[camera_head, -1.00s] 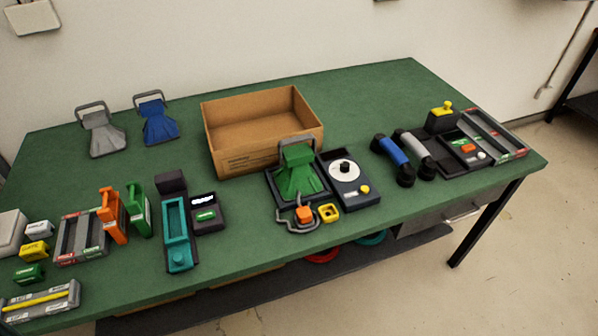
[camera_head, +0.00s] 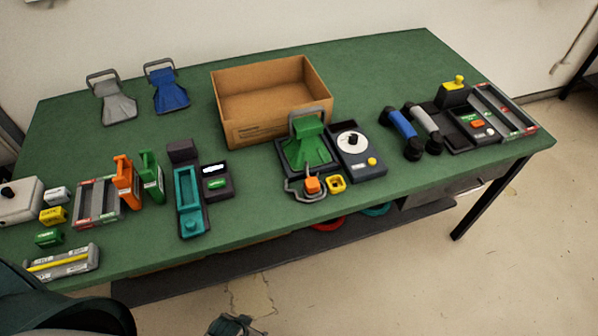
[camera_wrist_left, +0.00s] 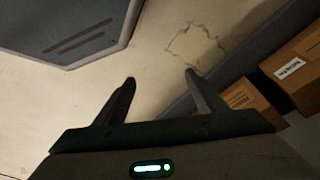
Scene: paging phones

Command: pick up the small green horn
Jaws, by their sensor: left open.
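The small green horn (camera_head: 308,148) stands in a dark tray on the table, right of centre in the head view, with a grey handle above it. A grey horn (camera_head: 113,103) and a blue horn (camera_head: 169,92) stand at the back left. My left gripper (camera_wrist_left: 160,78) is open and empty in the left wrist view, with bare floor beyond its fingers. In the head view a part of it shows at the bottom edge (camera_head: 235,325), below the table's front edge and away from the green horn. My right gripper is not in view.
An open cardboard box (camera_head: 240,128) stands right behind the green horn. A dial unit (camera_head: 357,168) adjoins it on the right; an orange piece (camera_head: 312,185) and a yellow piece (camera_head: 336,184) lie in front. The green table (camera_head: 270,215) is bare along its front middle.

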